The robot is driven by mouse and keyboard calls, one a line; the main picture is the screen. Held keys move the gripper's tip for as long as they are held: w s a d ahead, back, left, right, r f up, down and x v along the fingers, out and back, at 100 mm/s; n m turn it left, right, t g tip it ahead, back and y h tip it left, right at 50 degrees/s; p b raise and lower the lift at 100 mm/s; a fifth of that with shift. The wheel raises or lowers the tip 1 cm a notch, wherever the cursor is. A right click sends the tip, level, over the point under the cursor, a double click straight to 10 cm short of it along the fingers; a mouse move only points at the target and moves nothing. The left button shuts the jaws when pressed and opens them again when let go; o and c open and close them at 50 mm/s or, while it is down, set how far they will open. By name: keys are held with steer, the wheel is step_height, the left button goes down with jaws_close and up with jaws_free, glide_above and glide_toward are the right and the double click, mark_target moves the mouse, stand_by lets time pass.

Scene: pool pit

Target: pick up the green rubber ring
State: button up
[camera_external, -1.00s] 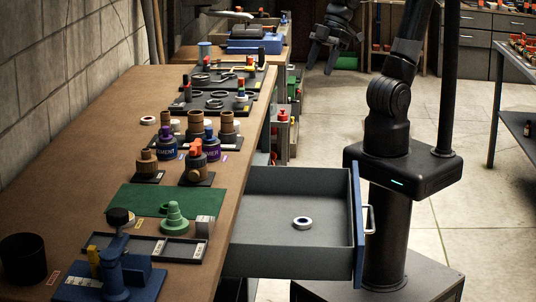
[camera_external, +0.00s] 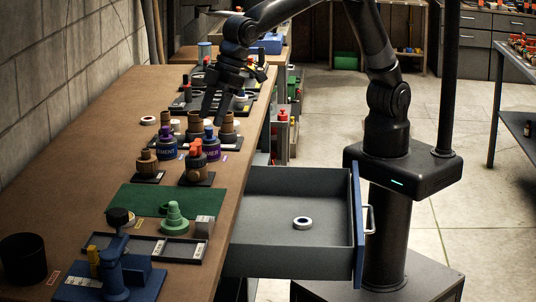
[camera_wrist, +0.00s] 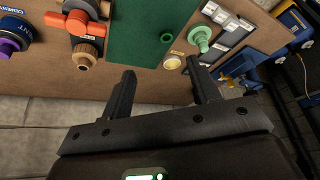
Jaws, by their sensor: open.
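A small dark ring (camera_wrist: 167,38), which looks green, lies near the right edge of the green mat (camera_wrist: 140,28) in the wrist view. I cannot pick it out in the external view, where the mat (camera_external: 140,200) lies on the bench. My gripper (camera_external: 213,112) is above the far part of the bench, beyond the mat, with its fingers pointing down. In the wrist view my gripper (camera_wrist: 160,70) is open with nothing between its fingers. The ring shows a little above the gap between the fingertips in that picture, apart from them.
A green stepped cone (camera_external: 174,218) stands beside the mat. An orange-topped valve (camera_external: 196,162) and purple-capped cement cans (camera_external: 166,143) stand beyond the mat. A blue vise-like tool (camera_external: 112,270) is at the near end. The open drawer (camera_external: 270,258) holds a white-and-blue ring (camera_external: 302,223).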

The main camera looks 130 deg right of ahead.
glide_toward(167, 208)
steer(key=x, duration=0.2)
steer(key=d+x, duration=0.1)
steer(key=x, duration=0.4)
steer(key=shift+s+d+f, duration=0.25)
steer(key=shift+f, duration=0.2)
steer(key=shift+c, duration=0.4)
steer(key=c, duration=1)
steer(key=shift+r, duration=0.2)
